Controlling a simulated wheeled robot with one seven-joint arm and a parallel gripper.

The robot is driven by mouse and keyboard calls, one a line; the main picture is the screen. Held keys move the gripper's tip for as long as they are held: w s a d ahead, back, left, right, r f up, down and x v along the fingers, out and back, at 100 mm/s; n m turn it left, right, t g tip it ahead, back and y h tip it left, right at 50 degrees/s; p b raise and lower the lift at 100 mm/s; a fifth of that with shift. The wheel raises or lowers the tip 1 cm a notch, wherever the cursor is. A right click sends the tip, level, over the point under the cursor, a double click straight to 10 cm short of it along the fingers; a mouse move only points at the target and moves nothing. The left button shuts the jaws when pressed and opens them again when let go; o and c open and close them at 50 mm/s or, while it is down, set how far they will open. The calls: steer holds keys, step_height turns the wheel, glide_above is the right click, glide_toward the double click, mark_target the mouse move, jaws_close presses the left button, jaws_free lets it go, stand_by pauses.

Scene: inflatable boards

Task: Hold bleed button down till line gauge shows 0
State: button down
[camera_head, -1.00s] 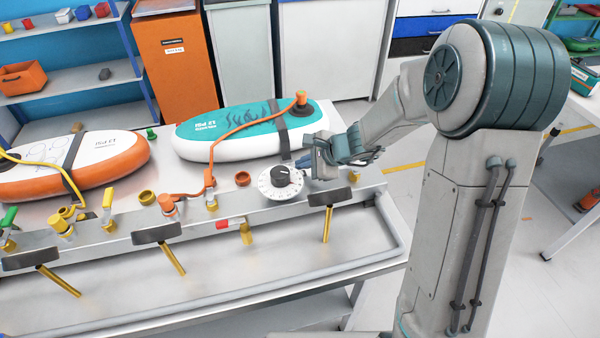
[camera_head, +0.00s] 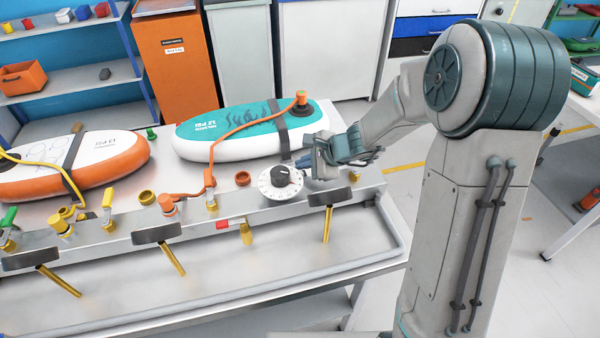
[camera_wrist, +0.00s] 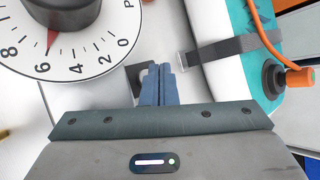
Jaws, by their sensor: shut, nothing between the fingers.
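My gripper (camera_head: 308,162) is shut and empty at the right end of the bench, just right of the dial. Its closed blue fingers also show in the wrist view (camera_wrist: 158,72). A round white dial (camera_head: 268,190) with a black knob sits beside them. In the wrist view the dial (camera_wrist: 105,62) carries numbers from 0 to 8, and its red pointer is near 6. A small dark part (camera_wrist: 134,78) lies at the fingertips, partly hidden; I cannot tell whether it is the bleed button or whether the fingers touch it.
A teal and white board (camera_head: 240,150) marked 12 PSI lies behind the dial, with an orange hose (camera_head: 240,127) on it. An orange and white board (camera_head: 120,150) lies at left. Brass fittings, a red-handled valve (camera_head: 230,224) and black brackets line the bench front.

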steer(key=shift+f, duration=0.1)
steer(key=shift+f+b, duration=0.35)
steer(key=shift+b, duration=0.3)
steer(key=shift+f+b, duration=0.5)
steer(key=shift+b, duration=0.1)
stand_by(0.5)
stand_by(0.8)
steer(key=shift+r+p, duration=0.7)
steer(key=shift+r, duration=0.25)
steer(key=shift+r+p, duration=1.9)
steer(key=shift+r, duration=0.6)
